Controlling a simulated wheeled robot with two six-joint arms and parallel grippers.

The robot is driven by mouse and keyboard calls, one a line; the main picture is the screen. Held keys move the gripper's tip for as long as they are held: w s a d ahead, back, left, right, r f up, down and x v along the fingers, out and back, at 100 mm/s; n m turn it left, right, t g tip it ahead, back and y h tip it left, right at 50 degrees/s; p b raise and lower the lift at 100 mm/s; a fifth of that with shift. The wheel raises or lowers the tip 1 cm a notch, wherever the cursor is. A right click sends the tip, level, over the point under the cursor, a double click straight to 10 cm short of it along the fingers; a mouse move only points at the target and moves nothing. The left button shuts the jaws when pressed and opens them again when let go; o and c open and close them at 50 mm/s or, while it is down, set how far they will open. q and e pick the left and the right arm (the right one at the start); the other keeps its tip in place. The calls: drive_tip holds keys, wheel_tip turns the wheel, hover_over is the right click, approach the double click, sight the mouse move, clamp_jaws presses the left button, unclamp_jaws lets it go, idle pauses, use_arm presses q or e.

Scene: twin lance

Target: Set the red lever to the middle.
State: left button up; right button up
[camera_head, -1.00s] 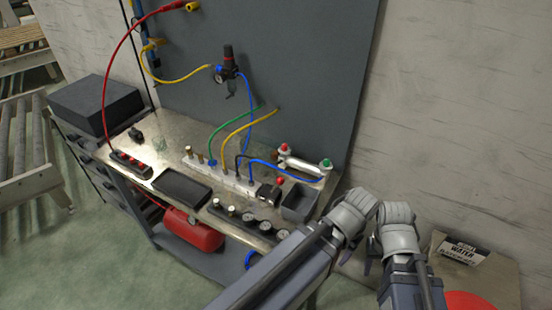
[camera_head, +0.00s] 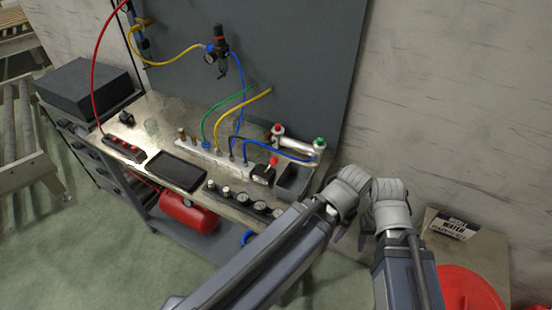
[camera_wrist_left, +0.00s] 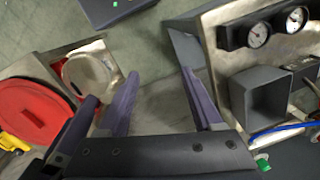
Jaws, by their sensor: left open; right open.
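The red lever is a short arm with a red ball knob (camera_head: 273,161) on a small dark valve block (camera_head: 262,175), at the right part of the metal bench top. It looks tilted up, but its exact setting is too small to tell. My left gripper (camera_head: 338,222) is right of the bench's right end, apart from the lever. In the left wrist view its fingers (camera_wrist_left: 160,80) are open with only floor between them. My right gripper (camera_head: 364,232) is beside it on the right, pointing away; its fingers are mostly hidden. The lever cannot be made out in the left wrist view.
A grey open bin (camera_head: 293,182) stands right of the valve, between it and my grippers. Dial gauges (camera_head: 243,197) line the bench front. Hoses (camera_head: 262,97) rise to the back panel. A red round thing (camera_head: 468,290) and a box marked water (camera_head: 450,226) are at right.

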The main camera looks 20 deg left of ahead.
sight(277, 162)
use_arm(q)
drive_tip(key=shift+c, duration=0.2)
